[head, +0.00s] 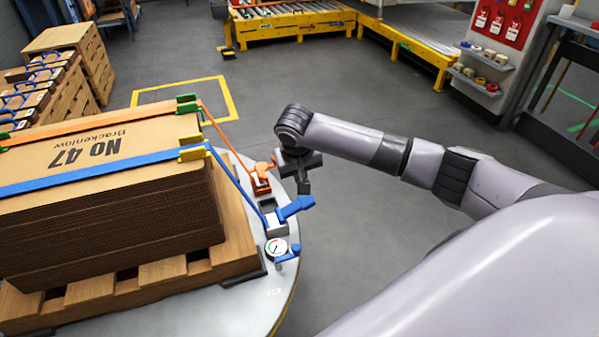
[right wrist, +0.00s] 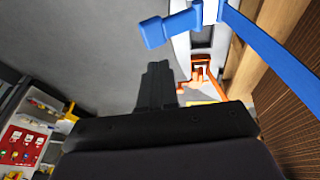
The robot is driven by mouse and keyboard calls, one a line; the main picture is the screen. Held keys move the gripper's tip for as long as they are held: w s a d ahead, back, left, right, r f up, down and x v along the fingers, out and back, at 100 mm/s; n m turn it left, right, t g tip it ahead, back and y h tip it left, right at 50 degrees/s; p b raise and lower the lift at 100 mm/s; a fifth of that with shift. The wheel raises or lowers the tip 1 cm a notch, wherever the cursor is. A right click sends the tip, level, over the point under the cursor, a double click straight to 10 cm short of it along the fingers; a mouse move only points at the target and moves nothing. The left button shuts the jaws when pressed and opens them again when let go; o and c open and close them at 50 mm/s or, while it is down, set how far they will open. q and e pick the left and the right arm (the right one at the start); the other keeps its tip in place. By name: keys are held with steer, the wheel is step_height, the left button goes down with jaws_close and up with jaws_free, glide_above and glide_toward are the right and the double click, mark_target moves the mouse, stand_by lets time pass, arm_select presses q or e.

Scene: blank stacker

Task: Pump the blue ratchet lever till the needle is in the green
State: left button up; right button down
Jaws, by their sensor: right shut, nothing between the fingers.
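The blue ratchet lever (head: 295,207) sticks out to the right from its ratchet at the edge of the round grey platform (head: 245,300). In the right wrist view the lever's blue end (right wrist: 158,32) is beyond my fingertips. A round white gauge (head: 276,247) sits just in front of the ratchet; its needle is too small to read surely. My right gripper (head: 304,187) is shut and empty, pointing down close behind the lever; I cannot tell whether they touch. Its closed fingers (right wrist: 158,78) also show in the right wrist view. My left gripper is not in view.
A cardboard stack (head: 110,205) lies on a wooden pallet (head: 150,273), bound by a blue strap (head: 90,172) and an orange strap (head: 90,126). An orange ratchet (head: 261,180) sits behind the blue one. Open floor lies right of the platform.

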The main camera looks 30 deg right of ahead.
mark_target(307, 198)
steer(key=b+x, duration=0.1)
steer(key=x, duration=0.3)
steer(key=shift+f, duration=0.1)
steer(key=shift+s+d+f+b, duration=0.1)
steer(key=shift+d+f+b, duration=0.15)
steer(key=shift+f, duration=0.3)
steer(key=shift+s+d+f+b, duration=0.15)
steer(key=shift+d+f, duration=0.1)
steer(key=shift+f, duration=0.3)
steer(key=shift+d+f, duration=0.25)
steer(key=shift+f, duration=0.3)
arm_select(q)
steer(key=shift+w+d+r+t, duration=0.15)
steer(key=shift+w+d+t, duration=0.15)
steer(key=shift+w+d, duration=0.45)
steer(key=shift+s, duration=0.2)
